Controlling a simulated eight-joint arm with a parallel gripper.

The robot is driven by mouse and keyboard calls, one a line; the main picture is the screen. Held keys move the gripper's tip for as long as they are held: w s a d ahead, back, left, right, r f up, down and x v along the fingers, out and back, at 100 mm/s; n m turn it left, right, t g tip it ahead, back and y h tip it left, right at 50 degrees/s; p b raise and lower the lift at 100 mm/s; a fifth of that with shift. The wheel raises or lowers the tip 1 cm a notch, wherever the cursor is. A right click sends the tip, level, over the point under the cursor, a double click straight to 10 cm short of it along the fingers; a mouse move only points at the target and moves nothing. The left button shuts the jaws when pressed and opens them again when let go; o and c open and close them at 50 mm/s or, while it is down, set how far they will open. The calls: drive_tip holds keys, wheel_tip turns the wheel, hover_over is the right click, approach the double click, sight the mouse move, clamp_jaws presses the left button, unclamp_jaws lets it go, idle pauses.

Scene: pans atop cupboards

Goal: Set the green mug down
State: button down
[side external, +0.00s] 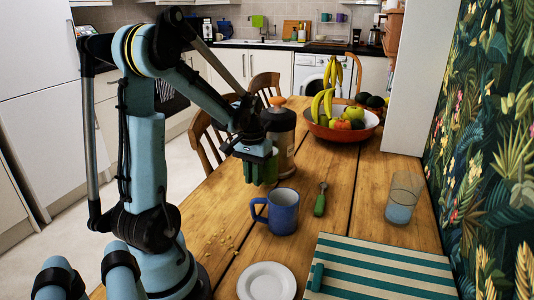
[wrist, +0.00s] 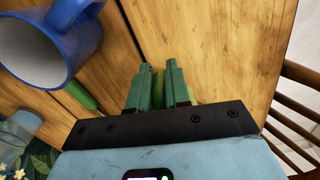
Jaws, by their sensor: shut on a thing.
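My gripper (side external: 257,160) points down over the table's left side, in front of a dark canister. It is shut on the green mug (side external: 268,172), which is mostly hidden by the green fingers. In the wrist view, the two fingertips (wrist: 158,68) show side by side, with a sliver of the lighter green mug (wrist: 192,88) behind them. The mug's bottom is at or close to the tabletop; I cannot tell whether it touches. A blue mug (side external: 283,212) stands upright to the front right of my gripper, apart from it, and shows in the wrist view (wrist: 40,50).
The dark canister (side external: 280,135) stands right behind my gripper. A green-handled tool (side external: 320,203), a glass (side external: 401,200), a white plate (side external: 266,284), a striped mat (side external: 380,268) and a fruit bowl (side external: 343,133) are on the wooden table. Chairs line the left edge.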

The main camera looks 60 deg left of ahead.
drive_tip(key=shift+f, duration=1.5)
drive_tip(key=shift+f, duration=0.1)
drive_tip(key=c, duration=1.1)
unclamp_jaws()
wheel_tip(320, 180, up, 12)
drive_tip(key=shift+d, duration=0.1)
drive_tip(key=d+m+t, duration=0.2)
drive_tip(key=d, duration=0.5)
drive_tip(key=w+d+m+t, duration=0.1)
drive_tip(key=d+m+t, duration=0.1)
drive_tip(key=d, duration=0.6)
drive_tip(key=w+d+f+m+t, duration=0.1)
drive_tip(key=d+m+t, duration=0.2)
drive_tip(key=d, duration=0.4)
drive_tip(key=shift+w+d, duration=0.1)
drive_tip(key=shift+d, duration=0.25)
